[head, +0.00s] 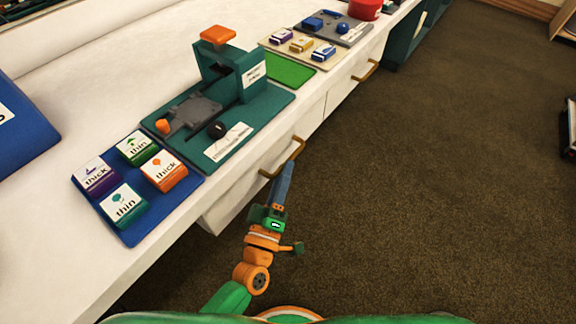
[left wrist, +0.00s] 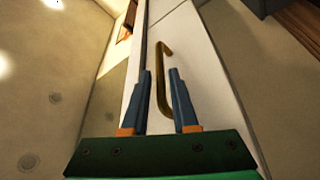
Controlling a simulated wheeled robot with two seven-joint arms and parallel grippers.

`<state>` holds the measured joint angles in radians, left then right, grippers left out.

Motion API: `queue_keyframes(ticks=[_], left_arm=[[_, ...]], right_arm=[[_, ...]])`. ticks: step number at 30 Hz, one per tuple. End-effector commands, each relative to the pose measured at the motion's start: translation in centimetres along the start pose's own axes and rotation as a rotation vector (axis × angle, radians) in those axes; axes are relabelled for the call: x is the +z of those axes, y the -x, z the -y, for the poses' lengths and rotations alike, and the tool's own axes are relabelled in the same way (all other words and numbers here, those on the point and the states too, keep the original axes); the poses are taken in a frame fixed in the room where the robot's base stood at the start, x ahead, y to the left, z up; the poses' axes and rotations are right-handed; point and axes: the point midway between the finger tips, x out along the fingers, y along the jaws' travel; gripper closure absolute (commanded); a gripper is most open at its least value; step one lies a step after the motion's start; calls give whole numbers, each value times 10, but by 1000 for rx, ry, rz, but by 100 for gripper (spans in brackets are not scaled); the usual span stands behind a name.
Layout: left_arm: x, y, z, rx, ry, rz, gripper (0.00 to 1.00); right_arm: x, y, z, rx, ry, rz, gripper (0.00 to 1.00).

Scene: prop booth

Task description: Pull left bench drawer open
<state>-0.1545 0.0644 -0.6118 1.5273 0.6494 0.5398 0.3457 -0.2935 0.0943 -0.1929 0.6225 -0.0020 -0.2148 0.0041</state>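The left bench drawer (head: 240,186) is a white front below the bench top, with a brass bar handle (head: 298,149). I cannot tell whether it stands slightly out. My left gripper (head: 284,178) reaches up from below to this handle. In the left wrist view, the two blue fingers of the gripper (left wrist: 160,72) are apart, and the brass handle (left wrist: 164,82) shows between them, nearer the right finger. No contact is clear. My right gripper is in neither view.
A second drawer handle (head: 366,71) sits farther along the bench. On top are a blue tray (head: 133,236) with several labelled blocks, a teal press-like device (head: 232,70), a green mat (head: 290,71) and small parts on trays. The brown floor (head: 430,190) to the right is clear.

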Motion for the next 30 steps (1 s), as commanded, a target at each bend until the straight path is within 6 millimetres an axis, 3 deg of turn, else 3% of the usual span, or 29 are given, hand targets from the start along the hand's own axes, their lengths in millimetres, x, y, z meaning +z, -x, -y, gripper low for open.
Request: queue_keyframes(ticks=[3,7,14,17,30], left_arm=[[0,-21,0,0,-3,0,73],[0,-32,0,-2,-3,2,73],[0,-33,0,-3,-4,4,75],[0,-33,0,-3,-4,4,100],[1,-32,1,-3,-5,4,100]], right_arm=[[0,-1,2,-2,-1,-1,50],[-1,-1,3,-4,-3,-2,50],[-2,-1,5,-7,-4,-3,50],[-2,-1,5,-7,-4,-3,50],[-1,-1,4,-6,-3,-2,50]])
